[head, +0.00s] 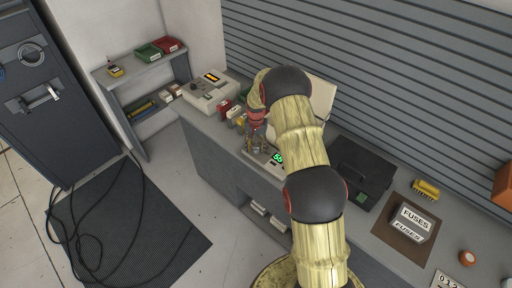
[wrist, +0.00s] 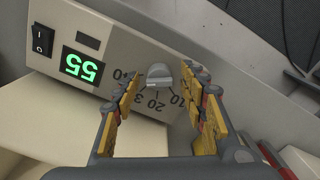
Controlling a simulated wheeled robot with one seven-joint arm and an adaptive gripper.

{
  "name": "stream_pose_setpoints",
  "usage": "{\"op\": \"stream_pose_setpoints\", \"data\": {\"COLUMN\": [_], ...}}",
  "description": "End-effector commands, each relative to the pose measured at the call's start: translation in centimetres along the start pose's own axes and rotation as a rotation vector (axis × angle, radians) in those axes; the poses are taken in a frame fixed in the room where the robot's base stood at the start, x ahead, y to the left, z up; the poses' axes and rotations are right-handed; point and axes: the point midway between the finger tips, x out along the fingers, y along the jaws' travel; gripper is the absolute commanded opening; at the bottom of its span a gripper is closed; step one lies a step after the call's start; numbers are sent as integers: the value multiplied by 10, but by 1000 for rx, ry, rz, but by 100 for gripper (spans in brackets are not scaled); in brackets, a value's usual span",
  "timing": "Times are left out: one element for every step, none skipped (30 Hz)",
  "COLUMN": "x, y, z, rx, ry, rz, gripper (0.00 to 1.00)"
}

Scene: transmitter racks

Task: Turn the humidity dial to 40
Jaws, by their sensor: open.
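The humidity dial (wrist: 160,76) is a grey knob on the pale front panel of a small box (wrist: 140,52). Printed numbers, including 10 and 20, run around it; others are partly covered by my finger. The green display (wrist: 82,65) reads 55. My gripper (wrist: 164,92) is open, with its yellow-padded fingers on either side of the dial in the wrist view. I cannot tell whether they touch it. In the head view my gripper (head: 257,146) is over the box on the bench, and the green display (head: 279,158) shows beside it; the dial is hidden there.
A black on/off switch (wrist: 42,39) is beside the display. On the bench, small red and yellow items (head: 232,112) and a beige instrument (head: 211,92) stand left of my gripper. A black case (head: 358,172) and a fuse box (head: 409,223) are to the right.

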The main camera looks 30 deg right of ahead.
Motion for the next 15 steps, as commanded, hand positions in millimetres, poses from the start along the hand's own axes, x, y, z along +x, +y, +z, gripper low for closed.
{"op": "stream_pose_setpoints", "data": {"x": [0,0,0,0,-2,-4,-6,-10,-15,-20,-25,-33,-39,-46,-54], "y": [0,0,0,0,0,0,0,0,0,-1,-1,0,-1,-1,0], "z": [0,0,0,0,0,0,0,-1,-1,-1,-1,-1,-1,-1,-1], "rx": [0,0,0,0,0,0,0,0,0,0,0,0,0,0,0], "ry": [0,0,0,0,0,0,1,2,3,4,3,3,4,4,3], "rz": [0,0,0,0,0,0,0,-1,-1,-2,-1,-1,-2,-2,-1], "gripper": [43,43,43,43,43,43,43,43,43,43,43,43,43,43,43]}}
